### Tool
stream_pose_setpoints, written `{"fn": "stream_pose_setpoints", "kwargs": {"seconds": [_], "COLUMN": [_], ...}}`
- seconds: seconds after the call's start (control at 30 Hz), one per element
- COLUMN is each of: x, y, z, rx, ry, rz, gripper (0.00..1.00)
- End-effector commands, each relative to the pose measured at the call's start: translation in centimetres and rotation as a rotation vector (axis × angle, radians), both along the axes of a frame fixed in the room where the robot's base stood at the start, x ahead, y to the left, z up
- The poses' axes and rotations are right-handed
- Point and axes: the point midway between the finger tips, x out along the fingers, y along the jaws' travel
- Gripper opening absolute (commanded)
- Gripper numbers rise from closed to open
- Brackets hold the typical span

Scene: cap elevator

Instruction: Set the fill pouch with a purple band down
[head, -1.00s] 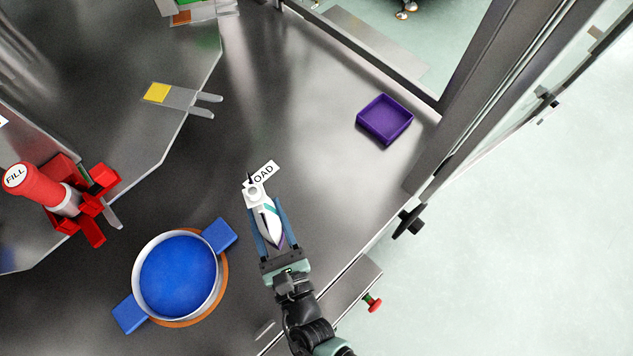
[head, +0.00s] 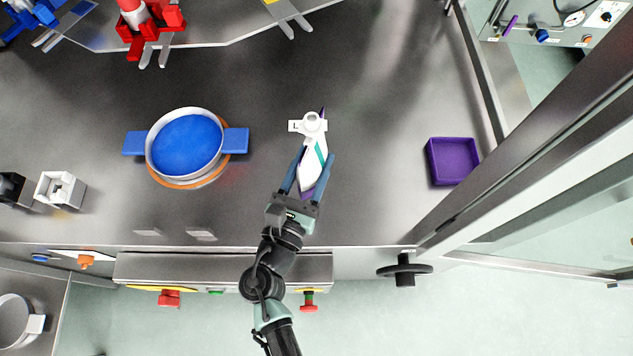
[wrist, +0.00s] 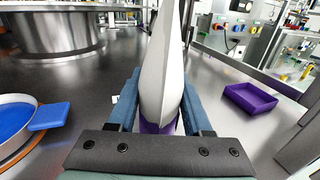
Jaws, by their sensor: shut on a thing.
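The fill pouch (head: 313,158) is white with a teal stripe, a round white spout fitting at its far end and a purple band at its near end. My gripper (head: 307,170) is shut on it, with one blue finger on each side. In the wrist view the pouch (wrist: 163,75) stands up between the fingers, its purple band low between them. The pouch is over the dark metal table (head: 370,110). I cannot tell whether it touches the surface. The purple tray (head: 453,162) is to the right, apart from the pouch, and looks empty.
A white pot with blue contents and blue handles (head: 236,141) sits on an orange ring to the left. Red holders (head: 150,28) stand at the back. A metal frame post (head: 520,165) bounds the right side. Table between pouch and tray is clear.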

Motion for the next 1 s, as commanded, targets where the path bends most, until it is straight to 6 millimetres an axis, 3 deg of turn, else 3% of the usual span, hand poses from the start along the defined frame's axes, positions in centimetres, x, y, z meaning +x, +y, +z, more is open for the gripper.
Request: {"fn": "stream_pose_setpoints", "kwargs": {"seconds": [0.13,0.4,0.77,1.0], "x": [1.1,1.2,1.2,1.2], "y": [-0.5,-0.5,-0.5,-0.5], "z": [0.1,-4.6,-8.8,-9.2], "rx": [-0.003,-0.008,-0.006,-0.005], "ry": [-0.005,-0.003,-0.003,-0.006], "rz": [-0.035,-0.037,-0.038,-0.037], "gripper": [0.00,0.00,0.00,0.00]}}
